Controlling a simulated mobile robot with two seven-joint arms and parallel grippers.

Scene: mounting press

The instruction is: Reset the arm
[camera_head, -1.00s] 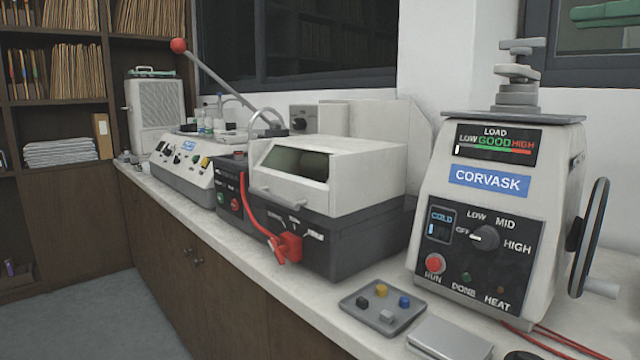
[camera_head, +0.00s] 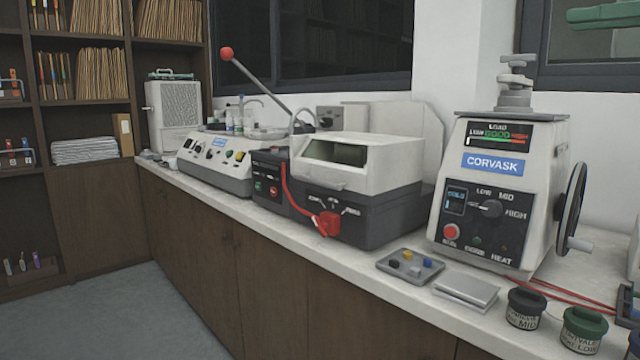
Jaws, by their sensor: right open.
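Neither of my grippers nor any arm link can be made out in the head view. The mounting press (camera_head: 492,200), a pale machine marked CORVASK, stands on the counter at the right. It has a knob (camera_head: 489,209), a red RUN button (camera_head: 451,231), and a handwheel (camera_head: 571,208) on its right side. Stacked metal parts (camera_head: 515,85) stand on its top. A long grey lever (camera_head: 260,82) with a red ball (camera_head: 227,54) slants up to the left behind the machines at the middle of the counter.
A small tray (camera_head: 397,277), a flat silver box (camera_head: 466,290) and dark and green jars (camera_head: 525,308) (camera_head: 584,330) lie along the front edge. Floor (camera_head: 175,300) is clear at lower left.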

